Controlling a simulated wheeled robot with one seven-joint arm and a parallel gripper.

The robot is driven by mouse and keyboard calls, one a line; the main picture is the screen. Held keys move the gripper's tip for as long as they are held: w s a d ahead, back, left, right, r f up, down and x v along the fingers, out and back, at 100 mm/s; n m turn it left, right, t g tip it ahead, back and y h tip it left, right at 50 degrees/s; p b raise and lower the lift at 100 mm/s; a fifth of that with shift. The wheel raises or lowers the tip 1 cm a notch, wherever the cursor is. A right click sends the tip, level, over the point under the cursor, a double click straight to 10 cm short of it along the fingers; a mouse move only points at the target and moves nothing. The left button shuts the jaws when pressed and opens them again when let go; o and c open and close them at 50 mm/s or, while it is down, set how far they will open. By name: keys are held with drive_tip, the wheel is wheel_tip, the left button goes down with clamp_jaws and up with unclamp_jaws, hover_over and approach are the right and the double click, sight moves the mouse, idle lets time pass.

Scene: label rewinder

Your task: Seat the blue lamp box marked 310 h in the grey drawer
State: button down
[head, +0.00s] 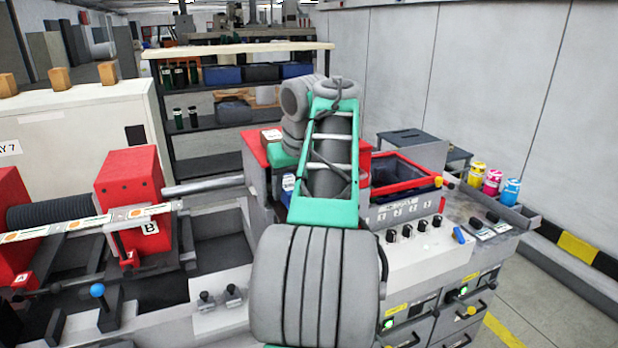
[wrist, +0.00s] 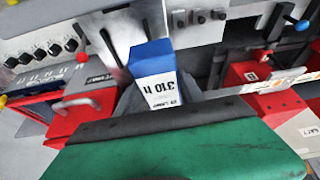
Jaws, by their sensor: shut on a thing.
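The blue lamp box (wrist: 152,60) shows in the wrist view with its white label reading 310 h, upside down in the picture. My gripper (wrist: 160,94) is shut on it; grey fingers show at both sides of its near end. In the head view my arm hides the gripper, and a small blue and white patch (head: 288,183), probably the box, shows left of the arm. Grey drawer fronts (head: 408,333) with handles and green lights are at the lower right of the machine. I cannot tell which is the task's drawer, and none shows clearly open.
A red-rimmed open bin (head: 407,187) is right of my arm, behind a panel of black knobs (head: 408,232). Red blocks (head: 130,185) and a roller stand at left. Yellow, magenta and cyan pots (head: 493,181) stand on the right ledge. The floor at right is clear.

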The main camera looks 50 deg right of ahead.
drive_tip(key=shift+m, duration=0.3)
drive_tip(key=s+d, duration=0.1)
drive_tip(key=s+d+b, duration=0.1)
drive_tip(key=s, duration=0.1)
drive_tip(key=shift+s+d, duration=0.2)
drive_tip(key=shift+d, duration=0.2)
wheel_tip(320, 180, down, 5)
drive_tip(key=b, duration=0.5)
drive_tip(key=shift+f+b, duration=0.2)
drive_tip(key=shift+b, duration=0.1)
drive_tip(key=shift+f, duration=0.35)
